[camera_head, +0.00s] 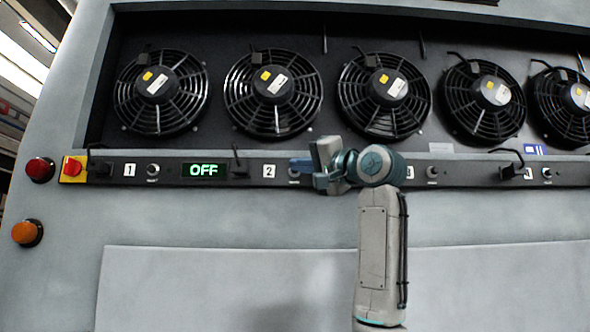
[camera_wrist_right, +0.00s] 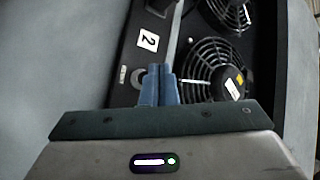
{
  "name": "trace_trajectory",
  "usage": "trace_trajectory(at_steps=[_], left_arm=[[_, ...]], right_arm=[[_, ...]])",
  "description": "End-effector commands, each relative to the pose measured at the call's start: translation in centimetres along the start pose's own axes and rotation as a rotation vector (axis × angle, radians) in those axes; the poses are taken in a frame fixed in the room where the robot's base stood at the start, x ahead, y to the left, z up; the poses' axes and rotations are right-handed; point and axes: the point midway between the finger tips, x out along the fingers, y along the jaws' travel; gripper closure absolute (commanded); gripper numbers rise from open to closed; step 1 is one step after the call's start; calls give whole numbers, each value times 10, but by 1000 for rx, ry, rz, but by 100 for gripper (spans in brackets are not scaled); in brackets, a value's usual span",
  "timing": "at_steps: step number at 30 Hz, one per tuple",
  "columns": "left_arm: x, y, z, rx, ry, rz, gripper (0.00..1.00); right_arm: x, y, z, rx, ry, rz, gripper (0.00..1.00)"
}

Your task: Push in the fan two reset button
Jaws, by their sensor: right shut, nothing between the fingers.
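The fan two reset button (camera_head: 293,172) is a small round knob on the dark control strip, right of the white "2" label (camera_head: 269,171). It is partly covered by my gripper in the head view. In the right wrist view the button (camera_wrist_right: 137,77) shows as a ring beside my fingertips. My right gripper (camera_head: 297,163) is shut and empty, its blue fingers together at the button. The right wrist view also shows its fingertips (camera_wrist_right: 160,68); whether they touch the button cannot be told. My left gripper is not in view.
Several black fans sit in the recess above, fan two (camera_head: 273,92) among them. A display (camera_head: 203,170) reads OFF. A red knob on a yellow plate (camera_head: 73,168) is at the strip's left end. A black switch (camera_head: 239,168) stands left of the "2".

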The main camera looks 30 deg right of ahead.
Motion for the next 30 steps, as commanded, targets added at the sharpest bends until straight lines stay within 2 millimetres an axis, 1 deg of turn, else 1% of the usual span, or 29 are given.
trace_trajectory(at_steps=[11, 20, 30], left_arm=[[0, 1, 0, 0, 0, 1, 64], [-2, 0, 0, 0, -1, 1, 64], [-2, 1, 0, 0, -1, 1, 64]], right_arm=[[0, 0, 0, 0, 0, 0, 100], [6, 4, -4, 1, 0, 0, 100], [6, 4, -5, 0, 0, 0, 100]])
